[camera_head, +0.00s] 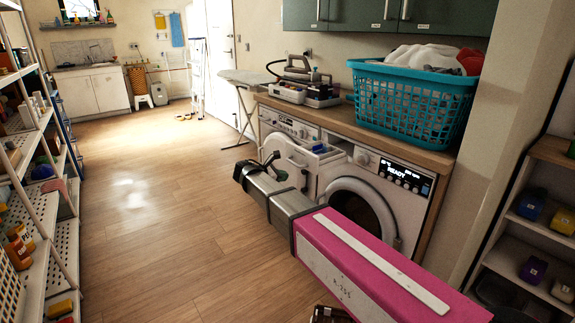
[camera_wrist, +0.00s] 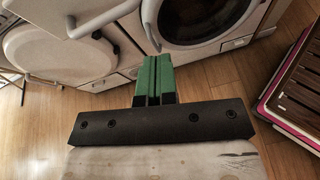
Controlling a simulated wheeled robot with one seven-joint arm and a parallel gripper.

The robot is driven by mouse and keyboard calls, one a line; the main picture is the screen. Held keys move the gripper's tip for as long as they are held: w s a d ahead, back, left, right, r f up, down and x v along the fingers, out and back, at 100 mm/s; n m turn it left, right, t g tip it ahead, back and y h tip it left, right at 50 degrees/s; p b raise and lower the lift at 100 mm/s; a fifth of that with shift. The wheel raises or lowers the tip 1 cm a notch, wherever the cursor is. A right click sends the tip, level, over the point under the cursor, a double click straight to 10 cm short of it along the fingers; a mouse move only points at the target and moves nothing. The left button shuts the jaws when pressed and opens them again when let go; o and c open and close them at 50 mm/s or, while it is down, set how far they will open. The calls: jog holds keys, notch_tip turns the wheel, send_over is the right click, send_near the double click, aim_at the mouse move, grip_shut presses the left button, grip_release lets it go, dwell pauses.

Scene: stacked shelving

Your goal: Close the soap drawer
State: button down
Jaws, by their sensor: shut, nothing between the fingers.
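The soap drawer (camera_head: 318,153) is a white tray with compartments. It sticks out from the upper left of the right washing machine (camera_head: 398,180), left of the lit "READY" panel. In the wrist view a pale protruding part at upper left looks like the drawer (camera_wrist: 98,18). My gripper (camera_head: 270,158) is in front of the drawer in the head view, partly hidden by my own arm. In the wrist view its green fingers (camera_wrist: 152,76) are together and empty, pointing at the machine fronts. I see no clear contact with the drawer.
A second white machine (camera_head: 290,125) stands to the left. A wooden counter (camera_head: 340,116) above holds a teal laundry basket (camera_head: 412,100) and an iron station (camera_head: 303,88). Shelving lines the left and right edges. The wooden floor (camera_head: 165,210) is open at left.

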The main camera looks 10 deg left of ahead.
aim_at(292, 163)
jog(key=s+a+r+n+t, duration=0.2)
jog(key=a+r+n, duration=0.15)
jog(key=a, duration=0.45)
jog(key=shift+m, duration=0.25)
jog(key=x, duration=0.4)
jog(key=r+x, duration=0.1)
jog(key=x, duration=0.8)
jog(key=shift+w+d+r, duration=0.1)
jog(key=shift+w+d, duration=0.05)
jog(key=shift+w, duration=0.25)
jog(key=shift+w+d, duration=0.1)
